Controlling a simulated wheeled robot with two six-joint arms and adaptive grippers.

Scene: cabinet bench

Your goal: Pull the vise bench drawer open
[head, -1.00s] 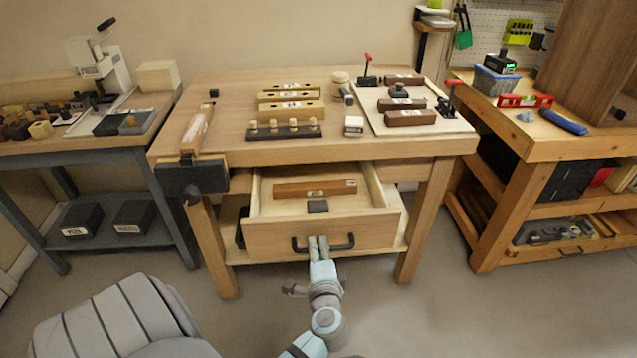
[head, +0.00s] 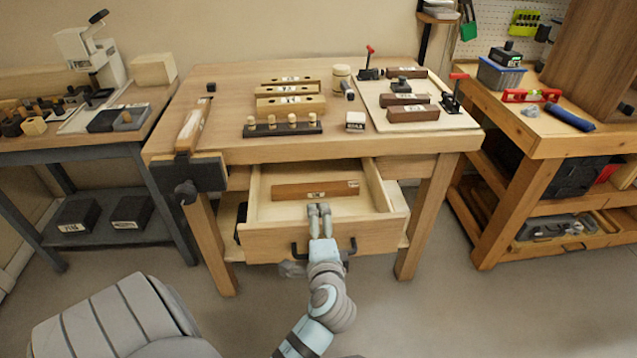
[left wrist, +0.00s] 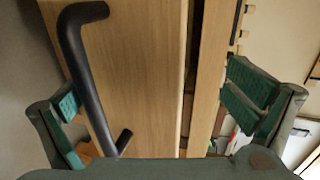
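The vise bench drawer (head: 268,244) stands pulled out from under the wooden bench top, its inside showing. Its dark bar handle (head: 351,249) is partly covered by my left gripper (head: 319,208) and arm. The fingertips are in front of or over the drawer's front edge; the exact gap is unclear. In the left wrist view my left gripper (left wrist: 155,95) is open, its green pads wide apart. There the black handle (left wrist: 85,75) and the drawer front (left wrist: 145,50) show between the fingers, with nothing gripped. My right gripper is out of view.
A labelled brown wood bar (head: 290,191) lies in the drawer. The vise (head: 187,175) is at the bench's left corner. Wood blocks, a peg rack (head: 283,128) and clamps stand on top. Other benches flank both sides. The floor in front is mostly clear.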

